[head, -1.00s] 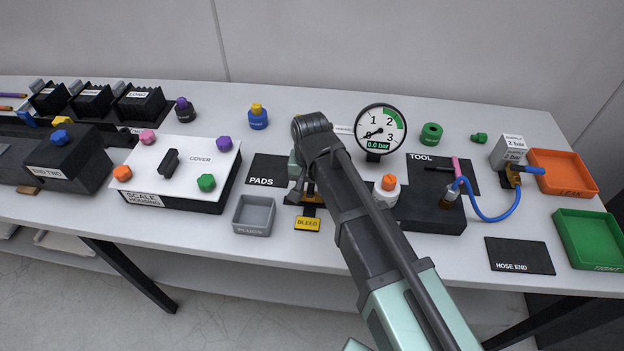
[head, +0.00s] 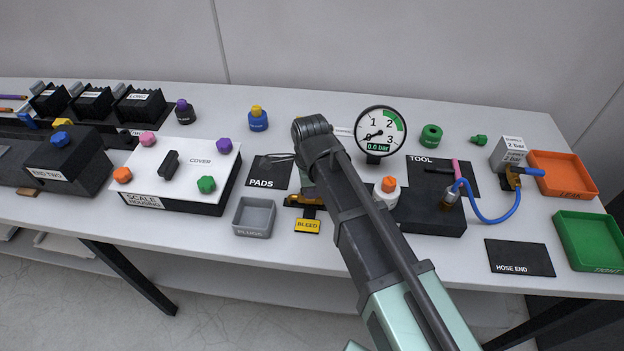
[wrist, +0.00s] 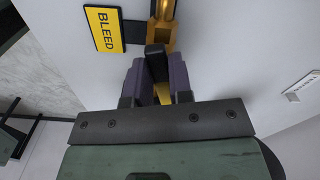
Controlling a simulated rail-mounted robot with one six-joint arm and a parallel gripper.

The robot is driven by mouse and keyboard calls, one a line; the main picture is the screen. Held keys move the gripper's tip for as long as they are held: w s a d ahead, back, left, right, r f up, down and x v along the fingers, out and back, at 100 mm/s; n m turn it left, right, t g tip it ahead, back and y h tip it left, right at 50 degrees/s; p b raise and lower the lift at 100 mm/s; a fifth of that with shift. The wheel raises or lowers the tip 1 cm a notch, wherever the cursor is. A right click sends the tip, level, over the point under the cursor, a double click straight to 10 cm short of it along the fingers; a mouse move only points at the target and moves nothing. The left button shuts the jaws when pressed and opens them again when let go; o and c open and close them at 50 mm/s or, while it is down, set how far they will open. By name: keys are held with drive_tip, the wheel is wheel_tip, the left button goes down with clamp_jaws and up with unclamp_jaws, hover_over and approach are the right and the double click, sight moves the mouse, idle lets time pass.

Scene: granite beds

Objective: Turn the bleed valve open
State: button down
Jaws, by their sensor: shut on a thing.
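The bleed valve (head: 297,201) is a brass fitting behind the yellow BLEED label (head: 307,226), partly hidden by my arm in the head view. In the wrist view its brass body (wrist: 164,27) stands beside the label (wrist: 104,29), with a black-ended lever (wrist: 155,50) between my finger pads. My gripper (wrist: 157,70) is shut on that lever. In the head view the fingers are hidden behind my arm. The round gauge (head: 381,132) behind reads 0.0 bar.
A grey PLUGS tray (head: 254,216) is left of the valve, with the black PADS mat (head: 269,172) behind it. An orange-topped white fitting (head: 386,190) and a black block (head: 430,212) stand close on the right. The blue hose (head: 490,213) lies farther right.

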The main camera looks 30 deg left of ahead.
drive_tip(key=shift+m, duration=1.2)
drive_tip(key=c, duration=1.2)
unclamp_jaws()
wheel_tip(320, 180, up, 17)
drive_tip(key=p, duration=1.7)
drive_tip(key=shift+f, duration=0.1)
